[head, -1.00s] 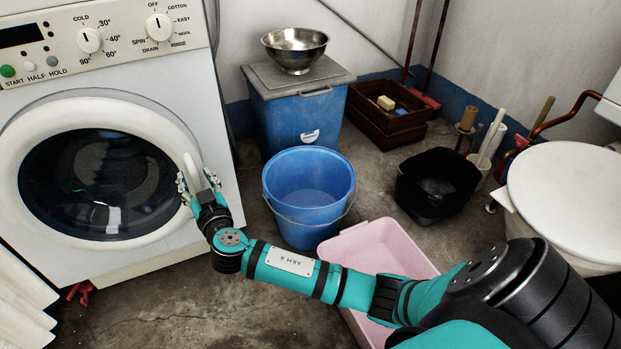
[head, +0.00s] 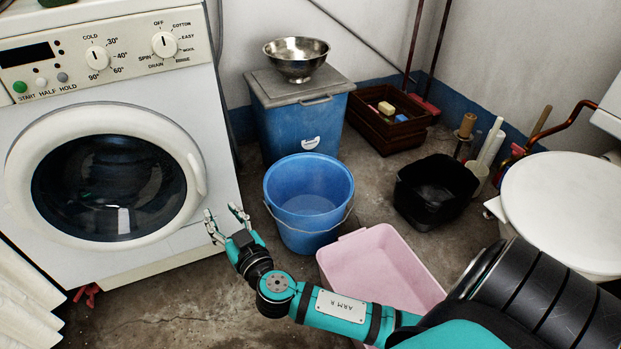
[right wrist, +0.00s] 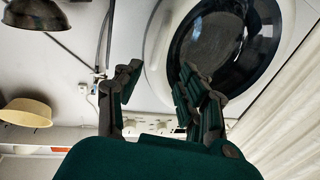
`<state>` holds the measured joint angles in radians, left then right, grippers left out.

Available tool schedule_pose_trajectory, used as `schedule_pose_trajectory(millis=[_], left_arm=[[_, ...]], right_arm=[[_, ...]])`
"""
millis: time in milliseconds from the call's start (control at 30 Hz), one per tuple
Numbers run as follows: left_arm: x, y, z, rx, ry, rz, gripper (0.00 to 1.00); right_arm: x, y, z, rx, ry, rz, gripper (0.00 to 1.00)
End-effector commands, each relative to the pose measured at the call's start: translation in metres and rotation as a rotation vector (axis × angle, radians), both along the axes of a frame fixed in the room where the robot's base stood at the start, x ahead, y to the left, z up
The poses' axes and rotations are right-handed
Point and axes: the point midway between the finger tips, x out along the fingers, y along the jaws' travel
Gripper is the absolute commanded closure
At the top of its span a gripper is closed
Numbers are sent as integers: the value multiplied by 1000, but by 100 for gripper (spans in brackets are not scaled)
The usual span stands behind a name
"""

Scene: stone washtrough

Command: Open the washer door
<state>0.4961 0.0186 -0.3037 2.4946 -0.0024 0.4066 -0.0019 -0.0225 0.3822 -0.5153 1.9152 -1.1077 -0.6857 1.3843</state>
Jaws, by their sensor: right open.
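The white washer (head: 122,72) stands at the left in the head view. Its round door (head: 20,170) has a white ring and dark glass (head: 108,188) and looks flush with the front. The pale door handle (head: 199,178) is on the ring's right side. My right gripper (head: 224,212) is open and empty, below and to the right of the handle, apart from it. In the right wrist view, the open fingers (right wrist: 160,80) show in front of the washer, with the door glass (right wrist: 225,42) behind one finger. My left gripper is out of view.
A blue bucket (head: 308,215) and a pink tub (head: 385,265) stand on the floor right of my gripper. A blue bin (head: 290,125) stands behind, beside the washer. A black bucket (head: 435,190) is farther right.

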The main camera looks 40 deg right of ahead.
Motion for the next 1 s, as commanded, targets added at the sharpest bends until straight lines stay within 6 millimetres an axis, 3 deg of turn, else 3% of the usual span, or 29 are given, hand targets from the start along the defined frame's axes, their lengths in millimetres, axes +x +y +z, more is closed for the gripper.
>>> schedule_pose_trajectory(millis=[167,233,567,1000], left_arm=[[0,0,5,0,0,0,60],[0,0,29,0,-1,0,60],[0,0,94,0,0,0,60],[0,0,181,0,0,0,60]], right_arm=[[-37,3,0,2,4,-1,60],[-35,-1,1,-25,55,-6,60],[-43,-17,-46,-123,319,2,60],[-93,-38,-96,-201,645,42,60]])
